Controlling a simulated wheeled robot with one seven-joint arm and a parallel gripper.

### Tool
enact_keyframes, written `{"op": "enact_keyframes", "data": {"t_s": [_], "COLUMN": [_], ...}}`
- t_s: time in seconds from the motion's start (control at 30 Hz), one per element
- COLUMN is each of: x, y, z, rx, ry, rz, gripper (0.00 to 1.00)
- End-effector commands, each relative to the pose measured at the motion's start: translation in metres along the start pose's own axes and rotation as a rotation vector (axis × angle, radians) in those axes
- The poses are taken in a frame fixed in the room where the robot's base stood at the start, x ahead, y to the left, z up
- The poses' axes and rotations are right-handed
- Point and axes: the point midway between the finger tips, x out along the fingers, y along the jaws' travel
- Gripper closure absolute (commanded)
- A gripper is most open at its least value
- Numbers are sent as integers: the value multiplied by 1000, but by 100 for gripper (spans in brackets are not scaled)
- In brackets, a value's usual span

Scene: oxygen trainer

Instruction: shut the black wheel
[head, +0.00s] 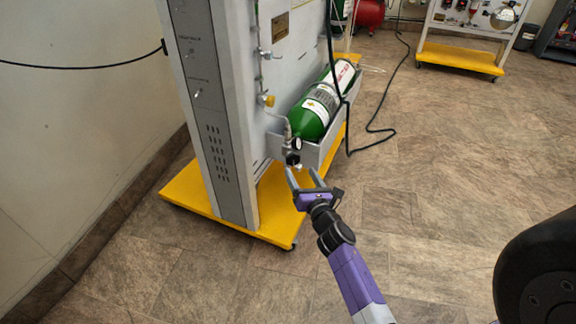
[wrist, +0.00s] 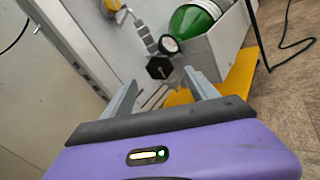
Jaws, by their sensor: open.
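The black wheel (wrist: 158,68) is a small, dark, faceted knob at the end of the valve fitting by the neck of the green cylinder (wrist: 192,22). It also shows in the head view (head: 292,158), small, at the cylinder's near end. My gripper (head: 302,171) is open and empty, just in front of and slightly below the wheel. In the wrist view, the wheel appears between and just beyond my two fingertips (wrist: 163,79). The fingers look apart from it, though the exact gap is hard to tell.
A round gauge (wrist: 169,44) sits right beside the wheel. The cylinder lies in a grey tray (head: 318,155) on a trainer panel with a yellow base (head: 190,190). A black hose (head: 347,125) hangs to the right.

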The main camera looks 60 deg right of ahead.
Motion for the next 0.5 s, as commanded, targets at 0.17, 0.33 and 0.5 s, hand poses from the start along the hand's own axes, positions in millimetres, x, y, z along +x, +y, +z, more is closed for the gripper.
{"op": "enact_keyframes", "data": {"t_s": [0.17,0.33,0.5], "x": [12,38,62], "y": [1,1,0], "z": [1,0,0], "rx": [-22,-20,-19], "ry": [-2,-2,-2], "rz": [1,2,2], "gripper": [33,33,33]}}
